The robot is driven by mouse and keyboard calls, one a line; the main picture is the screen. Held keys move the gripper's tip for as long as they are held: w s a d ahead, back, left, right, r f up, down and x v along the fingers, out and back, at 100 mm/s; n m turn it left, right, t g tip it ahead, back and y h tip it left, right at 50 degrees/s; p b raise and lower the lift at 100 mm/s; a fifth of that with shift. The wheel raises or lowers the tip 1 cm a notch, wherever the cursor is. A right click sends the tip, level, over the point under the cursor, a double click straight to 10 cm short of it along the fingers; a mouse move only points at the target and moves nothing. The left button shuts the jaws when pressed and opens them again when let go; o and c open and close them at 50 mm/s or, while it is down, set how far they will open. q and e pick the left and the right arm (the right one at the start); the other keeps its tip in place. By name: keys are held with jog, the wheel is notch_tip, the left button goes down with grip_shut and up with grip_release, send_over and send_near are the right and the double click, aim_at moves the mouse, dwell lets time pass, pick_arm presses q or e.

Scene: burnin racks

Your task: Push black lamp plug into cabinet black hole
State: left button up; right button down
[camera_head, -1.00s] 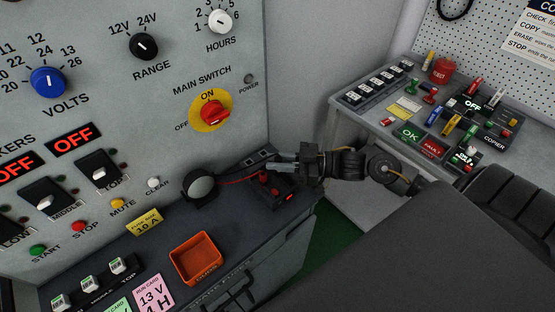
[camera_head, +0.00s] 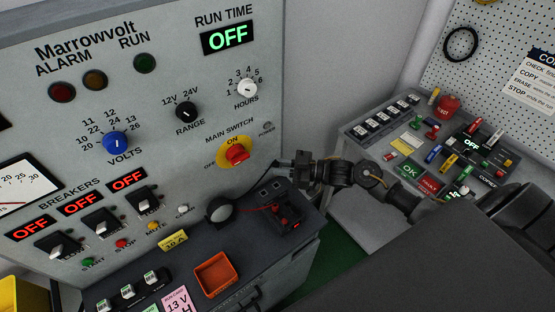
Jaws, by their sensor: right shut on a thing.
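My right gripper (camera_head: 283,167) reaches in from the right, just above and behind two small sockets (camera_head: 270,188) on the cabinet's dark ledge. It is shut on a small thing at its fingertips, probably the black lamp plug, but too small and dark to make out. I cannot see it inside a hole. The round lamp (camera_head: 221,211) with a grey face stands on the ledge to the left. My left gripper is not in view.
The upright cabinet panel (camera_head: 190,150) with a red main switch (camera_head: 237,154) rises close behind the gripper. An orange tray (camera_head: 216,275) sits at the ledge's front. A side bench (camera_head: 350,137) crowded with small items stands to the right.

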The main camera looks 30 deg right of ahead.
jog(key=shift+f, duration=0.3)
jog(key=shift+f+b, duration=0.4)
jog(key=shift+b, duration=0.15)
jog(key=shift+f+b, duration=1.15)
jog(key=shift+f, duration=0.05)
jog(key=shift+f, duration=0.35)
dwell(0.9)
jog(key=shift+f+b, duration=0.65)
jog(key=shift+f, duration=0.6)
dwell(1.5)
jog(key=c, duration=0.9)
grip_release()
jog(key=shift+o, duration=0.2)
